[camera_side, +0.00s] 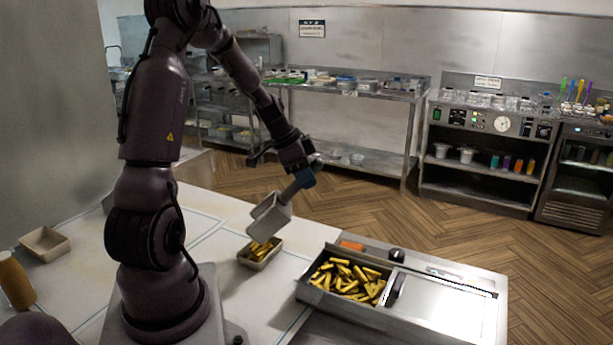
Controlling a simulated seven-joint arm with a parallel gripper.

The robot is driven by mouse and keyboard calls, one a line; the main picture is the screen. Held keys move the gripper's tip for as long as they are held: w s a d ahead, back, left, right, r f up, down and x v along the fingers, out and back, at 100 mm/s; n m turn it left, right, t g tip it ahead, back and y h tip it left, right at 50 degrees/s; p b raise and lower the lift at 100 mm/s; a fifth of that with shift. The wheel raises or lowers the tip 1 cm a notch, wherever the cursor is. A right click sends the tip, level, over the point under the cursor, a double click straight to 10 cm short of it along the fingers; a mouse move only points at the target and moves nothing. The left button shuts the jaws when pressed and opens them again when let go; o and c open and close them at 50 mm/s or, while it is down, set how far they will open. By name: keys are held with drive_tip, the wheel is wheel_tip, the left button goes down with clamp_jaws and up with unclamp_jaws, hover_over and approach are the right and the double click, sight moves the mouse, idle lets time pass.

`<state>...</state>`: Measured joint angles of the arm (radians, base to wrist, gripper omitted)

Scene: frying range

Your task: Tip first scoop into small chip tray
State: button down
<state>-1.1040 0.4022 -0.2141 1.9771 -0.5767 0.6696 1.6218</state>
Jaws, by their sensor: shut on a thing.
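My gripper (308,170) is shut on the blue-ended handle of a grey metal chip scoop (268,217). The scoop hangs tilted steeply, mouth downward, just above a small chip tray (245,262). Some yellow chips (262,248) show in that tray, right under the scoop's lower edge. Whether the scoop still holds chips is hidden, as its back faces the camera. A second small tray (46,243) stands empty at the far left of the counter. A metal chip bin (312,293) to the right of the small tray holds many yellow chips.
The white counter (225,295) is clear around the small tray. A flat metal lid or panel (440,305) covers the right part of the frying unit, with a dark knob (396,255) behind. A brown bottle (14,282) stands at the left edge. Shelves line the back wall.

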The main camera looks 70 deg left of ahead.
drive_tip(key=shift+w+d+f, duration=0.1)
drive_tip(key=shift+w+d, duration=0.1)
drive_tip(key=w+d+f+g+y, duration=0.1)
drive_tip(key=w+f+g+y, duration=0.1)
drive_tip(key=w+f+g, duration=0.5)
drive_tip(key=shift+w+d+f+g, duration=0.35)
drive_tip(key=shift+d+f+g, duration=0.05)
drive_tip(key=shift+f+g, duration=0.3)
idle(0.3)
